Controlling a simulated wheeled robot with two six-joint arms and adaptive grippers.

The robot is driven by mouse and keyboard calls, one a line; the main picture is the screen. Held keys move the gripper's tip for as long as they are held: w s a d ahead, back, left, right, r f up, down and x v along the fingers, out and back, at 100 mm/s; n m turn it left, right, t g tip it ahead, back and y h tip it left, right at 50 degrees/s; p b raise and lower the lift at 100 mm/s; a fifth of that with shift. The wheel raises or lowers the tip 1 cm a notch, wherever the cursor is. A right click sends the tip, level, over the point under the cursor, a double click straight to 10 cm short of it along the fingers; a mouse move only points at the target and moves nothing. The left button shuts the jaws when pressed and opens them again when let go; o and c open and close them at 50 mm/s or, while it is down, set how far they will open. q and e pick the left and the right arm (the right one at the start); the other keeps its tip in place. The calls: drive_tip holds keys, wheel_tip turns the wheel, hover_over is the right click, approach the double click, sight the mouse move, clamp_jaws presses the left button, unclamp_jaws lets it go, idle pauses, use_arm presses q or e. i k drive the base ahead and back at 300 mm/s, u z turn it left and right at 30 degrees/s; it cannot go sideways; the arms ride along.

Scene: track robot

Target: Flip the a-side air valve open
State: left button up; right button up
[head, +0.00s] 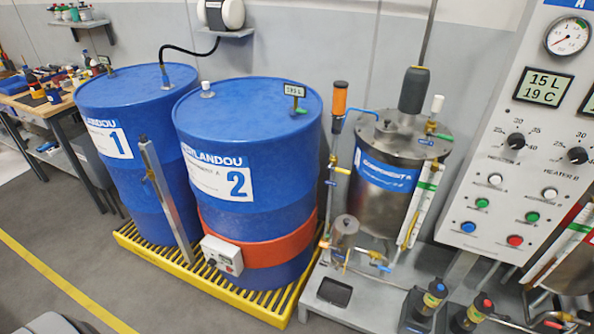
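The steel tank labelled "Component A" (372,208) stands right of the blue drums. Several small valve handles show around it: a yellow one (342,170) and a blue one (331,183) on the left pipe, a blue one (427,142) and a green one (440,135) on the lid, and a blue one (381,267) low in front. An orange-bodied fitting (340,98) stands on the left pipe. I cannot tell which handle is the a-side air valve, or whether it is open. Neither of my grippers is in view.
Blue drums 1 (125,150) and 2 (265,140) stand on a yellow grated pallet (140,243). A control panel (520,150) with gauge, displays, knobs and buttons is at the right. Pumps (425,302) sit low in front. Grey floor (60,235) is clear at the left.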

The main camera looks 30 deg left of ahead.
sight(339, 170)
drive_tip(key=u, duration=0.5)
drive_tip(key=i, duration=1.2)
drive_tip(key=z, duration=1.8)
drive_tip(key=k, duration=1.45)
drive_tip(key=u, duration=2)
drive_tip(key=i, duration=0.55)
